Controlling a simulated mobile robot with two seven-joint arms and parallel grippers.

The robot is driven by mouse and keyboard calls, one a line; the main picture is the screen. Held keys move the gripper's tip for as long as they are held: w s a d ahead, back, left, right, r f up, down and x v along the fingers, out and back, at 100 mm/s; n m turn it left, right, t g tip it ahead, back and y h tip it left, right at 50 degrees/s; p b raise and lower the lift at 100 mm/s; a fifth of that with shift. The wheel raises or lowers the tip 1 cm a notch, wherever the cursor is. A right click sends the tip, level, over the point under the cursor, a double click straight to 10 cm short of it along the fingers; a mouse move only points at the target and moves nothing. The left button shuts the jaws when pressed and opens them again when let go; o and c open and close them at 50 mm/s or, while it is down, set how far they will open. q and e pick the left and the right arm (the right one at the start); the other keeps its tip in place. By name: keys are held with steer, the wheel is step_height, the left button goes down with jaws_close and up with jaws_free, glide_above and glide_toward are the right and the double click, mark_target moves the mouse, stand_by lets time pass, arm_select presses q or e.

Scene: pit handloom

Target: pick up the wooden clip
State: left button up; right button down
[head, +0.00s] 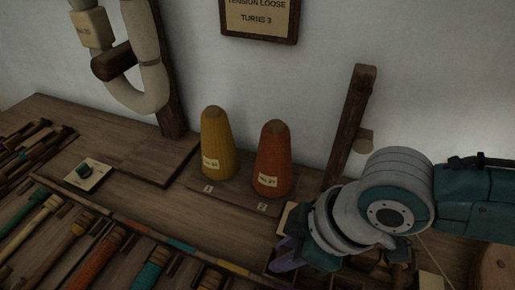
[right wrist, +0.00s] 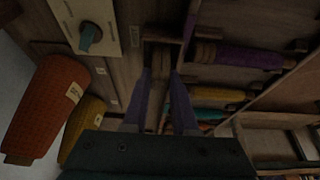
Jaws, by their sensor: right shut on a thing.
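My right gripper (head: 287,256) reaches down at the lower right of the head view, its purple fingers low at a wooden compartment. In the right wrist view my right gripper (right wrist: 162,80) has its two fingers on either side of a narrow brown wooden piece, which looks like the wooden clip (right wrist: 157,92). The fingers are shut on it. The clip lies in or just above a narrow wooden slot; I cannot tell whether it is lifted. In the head view the clip is hidden by my gripper. My left gripper is not in view.
A yellow cone (head: 219,143) and an orange cone (head: 273,160) stand on a board left of my right gripper. Several thread bobbins (head: 95,258) lie in a rack at the front left. A wooden post (head: 350,125) leans behind my right arm.

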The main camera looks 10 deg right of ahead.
mark_target(285, 252)
step_height(285, 252, up, 19)
steer(key=p, duration=0.6)
steer(key=shift+r, duration=0.1)
